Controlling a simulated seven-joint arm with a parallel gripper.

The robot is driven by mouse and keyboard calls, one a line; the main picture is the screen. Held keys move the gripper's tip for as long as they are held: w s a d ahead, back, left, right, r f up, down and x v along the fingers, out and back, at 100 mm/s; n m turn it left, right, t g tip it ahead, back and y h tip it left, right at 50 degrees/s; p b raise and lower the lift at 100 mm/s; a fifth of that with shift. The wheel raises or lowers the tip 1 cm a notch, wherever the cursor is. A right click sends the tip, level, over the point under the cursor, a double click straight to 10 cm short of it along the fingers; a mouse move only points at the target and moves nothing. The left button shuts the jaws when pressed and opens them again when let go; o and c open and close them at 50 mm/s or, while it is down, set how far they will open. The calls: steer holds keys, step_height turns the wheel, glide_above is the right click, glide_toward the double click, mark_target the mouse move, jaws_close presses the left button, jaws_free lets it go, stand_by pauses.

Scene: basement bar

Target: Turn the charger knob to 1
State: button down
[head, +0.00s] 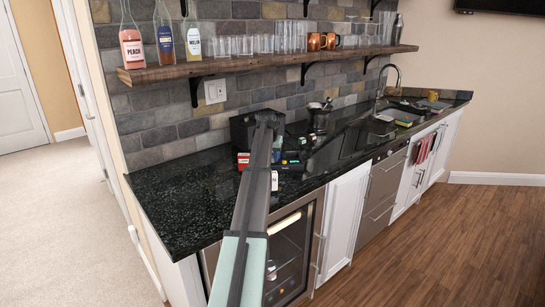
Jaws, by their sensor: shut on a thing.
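A black box-like unit (241,128), which looks like the charger, stands on the dark counter against the brick wall, partly behind my arm. My arm reaches up from the bottom of the head view to this unit. My gripper (268,121) is at the arm's far end, small and dark against the unit's right part. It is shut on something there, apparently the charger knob. The knob, its marks and its setting are hidden or too small to read.
A red box (243,160) and a small white item (275,181) sit close beside my arm. A wooden shelf (270,62) with bottles and glasses hangs above. The counter's left end (185,200) is clear.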

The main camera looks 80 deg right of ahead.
stand_by(0.5)
steer(key=c, duration=0.9)
jaws_free()
steer(key=shift+c, duration=0.2)
steer(key=shift+r, duration=0.1)
steer(key=v, duration=1.3)
steer(key=shift+r, duration=0.35)
steer(key=shift+w, duration=0.1)
